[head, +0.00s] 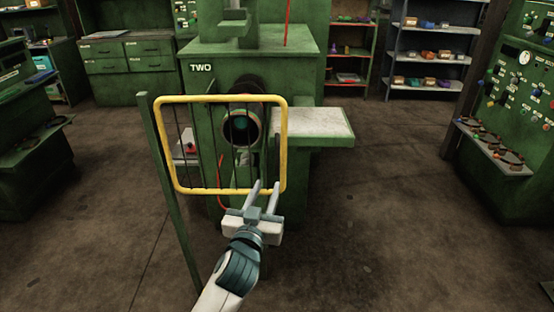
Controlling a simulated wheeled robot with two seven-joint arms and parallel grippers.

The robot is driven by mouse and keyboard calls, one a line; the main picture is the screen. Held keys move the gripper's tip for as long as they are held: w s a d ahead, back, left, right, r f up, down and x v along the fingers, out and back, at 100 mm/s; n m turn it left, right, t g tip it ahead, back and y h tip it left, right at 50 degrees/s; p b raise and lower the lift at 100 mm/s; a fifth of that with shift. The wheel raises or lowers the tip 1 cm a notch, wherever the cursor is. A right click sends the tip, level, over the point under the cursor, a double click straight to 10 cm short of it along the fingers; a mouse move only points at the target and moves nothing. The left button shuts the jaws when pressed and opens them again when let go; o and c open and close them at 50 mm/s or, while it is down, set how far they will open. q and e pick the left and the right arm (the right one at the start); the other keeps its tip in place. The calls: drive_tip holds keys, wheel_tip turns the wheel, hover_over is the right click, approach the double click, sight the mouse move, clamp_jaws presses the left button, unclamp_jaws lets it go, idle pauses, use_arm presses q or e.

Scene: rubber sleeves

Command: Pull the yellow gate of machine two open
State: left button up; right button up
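The yellow gate (222,99) is a rounded yellow frame with thin dark upright bars. Its left side is by a green post (168,190), and it stands across the front of the green machine marked TWO (201,68). No part of the gate is clearly gripped.
A pale-topped side table (318,122) juts from the machine's right. A round dark opening (241,127) lies behind the gate. A green control panel (520,90) stands at right, a green bench (30,140) at left. The brown floor is clear in front and to the right.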

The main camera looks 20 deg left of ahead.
sight(277, 161)
use_arm(q)
drive_tip(key=w, duration=0.4)
drive_tip(key=w+p, duration=0.1)
drive_tip(key=w, duration=0.3)
drive_tip(key=w+a+p, duration=0.1)
drive_tip(key=w, duration=0.3)
drive_tip(key=shift+w, duration=0.85)
use_arm(e)
drive_tip(key=s+d+f+g+h, duration=0.1)
drive_tip(key=s+d+f+g, duration=0.1)
drive_tip(key=s, duration=0.5)
drive_tip(key=shift+s+d+f+g, duration=0.2)
drive_tip(key=shift+s+d+g, duration=0.1)
drive_tip(key=shift+d, duration=0.45)
drive_tip(key=shift+w, duration=0.15)
use_arm(q)
clamp_jaws()
